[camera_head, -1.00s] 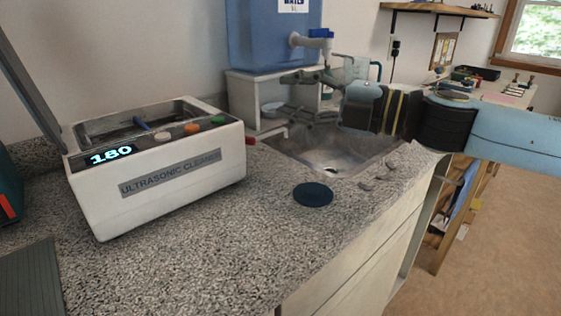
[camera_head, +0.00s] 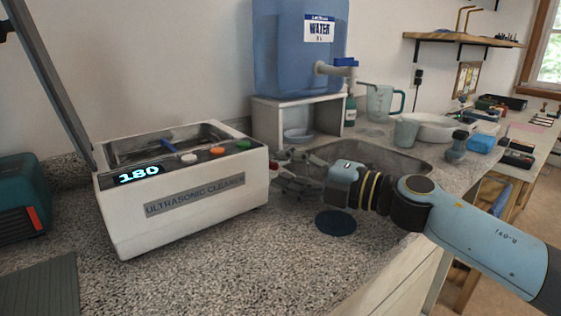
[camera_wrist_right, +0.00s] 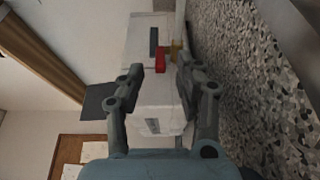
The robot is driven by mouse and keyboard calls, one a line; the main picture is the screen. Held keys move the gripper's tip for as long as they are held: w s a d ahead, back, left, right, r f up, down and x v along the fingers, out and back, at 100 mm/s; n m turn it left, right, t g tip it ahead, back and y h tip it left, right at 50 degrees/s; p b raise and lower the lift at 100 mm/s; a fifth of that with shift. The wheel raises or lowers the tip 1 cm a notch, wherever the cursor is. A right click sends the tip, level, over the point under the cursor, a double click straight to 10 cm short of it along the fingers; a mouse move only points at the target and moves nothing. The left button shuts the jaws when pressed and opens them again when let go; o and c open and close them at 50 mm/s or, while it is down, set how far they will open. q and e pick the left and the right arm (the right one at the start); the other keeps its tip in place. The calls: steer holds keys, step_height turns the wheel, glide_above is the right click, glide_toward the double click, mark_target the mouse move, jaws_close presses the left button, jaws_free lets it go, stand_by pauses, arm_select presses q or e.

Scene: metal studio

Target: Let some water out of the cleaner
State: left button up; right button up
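The ultrasonic cleaner (camera_head: 190,205) is a white box on the speckled counter, with a "180" display (camera_head: 139,174), several buttons on top and its lid (camera_head: 48,85) raised at the left. A red handle (camera_wrist_right: 160,60) and a brass fitting (camera_wrist_right: 176,50) show on its side in the right wrist view. My right gripper (camera_head: 285,172) is at the cleaner's right side, by the sink. In the right wrist view its fingers (camera_wrist_right: 160,78) are apart, with the red handle beyond and between their tips, apparently untouched. My left gripper is not in view.
A dark blue disc (camera_head: 336,222) lies on the counter below my right wrist. The sink (camera_head: 385,160) is behind my arm. A blue water tank (camera_head: 290,60) stands on a white stand (camera_head: 280,112). A measuring jug (camera_head: 380,100) and cup (camera_head: 406,131) stand behind the sink.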

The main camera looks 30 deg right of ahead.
steer(key=shift+x, duration=0.9)
steer(key=shift+c, duration=0.4)
jaws_close()
steer(key=p, duration=0.1)
steer(key=m+h+p, duration=0.1)
steer(key=shift+s+a+r+t+p, duration=0.15)
steer(key=shift+a+r+t+p, duration=0.1)
steer(key=shift+t+p, duration=0.15)
steer(key=shift+f+m+h+p, duration=0.2)
steer(key=shift+m+h+p, duration=0.1)
steer(key=shift+h+p, duration=0.25)
steer(key=shift+f, duration=0.1)
steer(key=shift+o, duration=0.4)
jaws_free()
